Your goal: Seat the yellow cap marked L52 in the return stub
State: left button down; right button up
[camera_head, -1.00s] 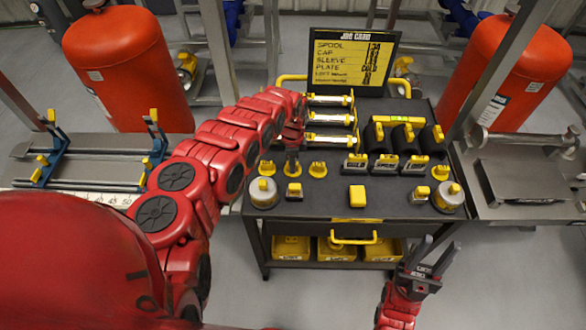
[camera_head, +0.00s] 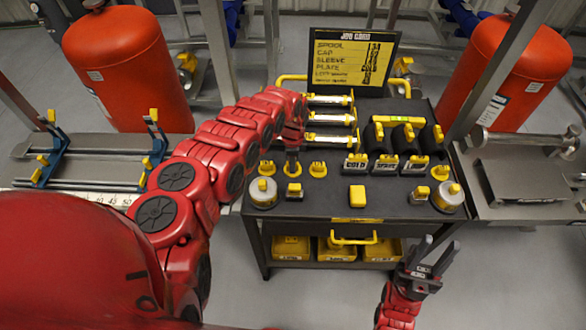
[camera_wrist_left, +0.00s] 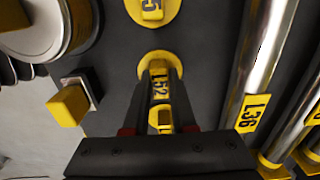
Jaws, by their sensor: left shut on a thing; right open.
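The yellow cap marked L52 (camera_wrist_left: 158,60) stands on the dark cart top (camera_head: 320,200). In the left wrist view its round flange and marked handle sit between the fingers of my left gripper (camera_wrist_left: 160,78). My right gripper (camera_head: 430,260) is open and empty in front of the cart's right side. I cannot tell which fitting is the return stub.
Yellow caps flank the held one on the left (camera_head: 266,168) and right (camera_head: 317,169). Silver spools (camera_head: 329,120) lie behind, and black sleeves (camera_head: 403,137) stand to the right. A job card board (camera_head: 352,60) rises at the back. Orange tanks (camera_head: 130,70) stand behind the cart.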

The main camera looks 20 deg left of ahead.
dwell(0.3)
pick_arm(q)
jog(key=shift+r+p, duration=2.65)
jog(key=shift+r, duration=0.85)
